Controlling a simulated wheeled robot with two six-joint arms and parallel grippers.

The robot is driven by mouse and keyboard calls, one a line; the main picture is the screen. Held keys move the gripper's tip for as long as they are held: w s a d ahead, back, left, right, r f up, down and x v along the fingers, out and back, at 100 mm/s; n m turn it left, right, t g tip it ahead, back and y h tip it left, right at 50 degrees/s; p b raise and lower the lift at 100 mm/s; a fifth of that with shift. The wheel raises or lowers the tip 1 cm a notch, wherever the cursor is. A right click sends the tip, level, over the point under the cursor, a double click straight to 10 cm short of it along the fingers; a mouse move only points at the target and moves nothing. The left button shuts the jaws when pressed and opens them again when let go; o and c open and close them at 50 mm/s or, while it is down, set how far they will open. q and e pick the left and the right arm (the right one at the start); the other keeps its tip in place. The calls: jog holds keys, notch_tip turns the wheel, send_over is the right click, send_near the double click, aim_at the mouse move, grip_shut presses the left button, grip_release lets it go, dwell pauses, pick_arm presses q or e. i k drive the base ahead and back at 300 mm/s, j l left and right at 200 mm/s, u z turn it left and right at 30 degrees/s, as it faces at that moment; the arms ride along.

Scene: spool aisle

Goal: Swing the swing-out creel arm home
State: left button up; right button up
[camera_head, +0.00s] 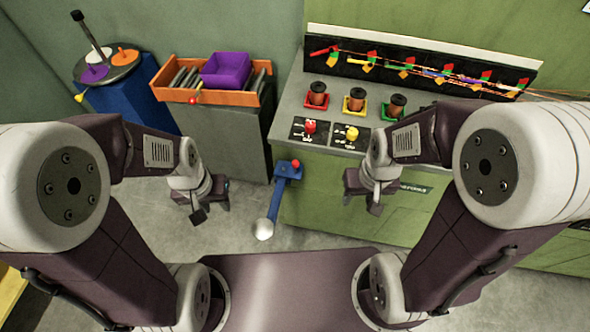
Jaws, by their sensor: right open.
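The swing-out creel arm (275,209) is a blue bar hinged on a blue bracket with a red knob (295,164) at the front left corner of the green bench. It sticks out toward me over the floor and ends in a pale ball (264,229). My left gripper (207,208) hangs to the left of the arm, apart from it, open and empty. My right gripper (362,203) hangs to the right of the arm in front of the bench, also open and empty. Neither touches the creel arm.
The green bench (330,185) carries several brown spools on coloured trays, red and yellow knobs, and a threaded guide rack at the back. A grey cabinet (225,140) with an orange tray (163,90) and a blue stand (135,105) stand left. The floor around the arm is clear.

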aim_at(263, 229)
jog(key=k+j+z, duration=0.25)
jog(key=j, duration=0.2)
jog(key=j+z, duration=0.25)
jog(key=j, duration=0.2)
jog(key=k+j+z, duration=0.5)
jog(key=j, duration=0.2)
jog(key=i+j, duration=0.1)
jog(key=j, duration=0.3)
jog(key=i+j+z, duration=0.1)
jog(key=j, duration=0.3)
jog(key=i+j, duration=0.1)
jog(key=j, duration=0.35)
jog(key=i+l, duration=0.15)
jog(key=l, duration=0.15)
jog(key=i+l, duration=0.15)
jog(key=l, duration=0.15)
jog(key=z, duration=0.05)
